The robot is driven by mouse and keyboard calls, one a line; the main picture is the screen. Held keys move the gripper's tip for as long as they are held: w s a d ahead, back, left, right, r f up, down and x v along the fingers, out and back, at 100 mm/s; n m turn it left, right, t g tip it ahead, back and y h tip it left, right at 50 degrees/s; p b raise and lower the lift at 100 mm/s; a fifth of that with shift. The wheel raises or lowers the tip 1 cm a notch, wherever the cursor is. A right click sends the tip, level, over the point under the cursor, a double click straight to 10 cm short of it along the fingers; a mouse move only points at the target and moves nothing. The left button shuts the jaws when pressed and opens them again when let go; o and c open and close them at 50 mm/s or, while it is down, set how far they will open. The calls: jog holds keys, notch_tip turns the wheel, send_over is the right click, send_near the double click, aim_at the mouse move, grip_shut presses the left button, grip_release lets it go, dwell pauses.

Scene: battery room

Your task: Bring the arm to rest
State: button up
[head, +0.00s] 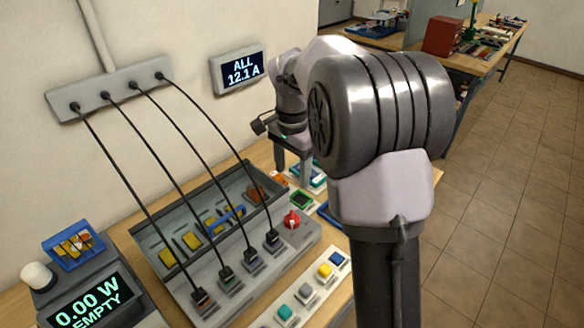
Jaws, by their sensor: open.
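My arm rises from the lower right of the head view, bends at a large grey joint and reaches back toward the wall. My gripper (292,176) points down over the workbench, behind and to the left of that joint. Its two fingers are apart, and I see nothing held between them. Part of the wrist is hidden by my arm.
A grey panel (188,303) with several plugged black cables and a red knob (291,220) stands left of my gripper. A tray (152,231) lies behind it. A wall display (239,69) reads "ALL 12.1 A". A meter (92,304) reads "0.00 W EMPTY". Floor (500,190) is clear right.

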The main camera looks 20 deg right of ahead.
jog(key=s+a+r+n+t+b, duration=0.25)
jog(key=s+a+r+n, duration=0.2)
jog(key=s+a, duration=0.35)
jog(key=s+a+f+n+t+y+b, duration=0.1)
jog(key=s+a+n+b, duration=0.1)
jog(key=s, duration=0.6)
jog(key=s+a+f+n+t+y+b, duration=0.1)
jog(key=s+a+f+n+t, duration=0.1)
jog(key=s, duration=0.7)
jog(key=shift+s+a+f+n+b, duration=0.25)
jog(key=shift+a+n+b, duration=0.2)
jog(key=shift+a, duration=0.4)
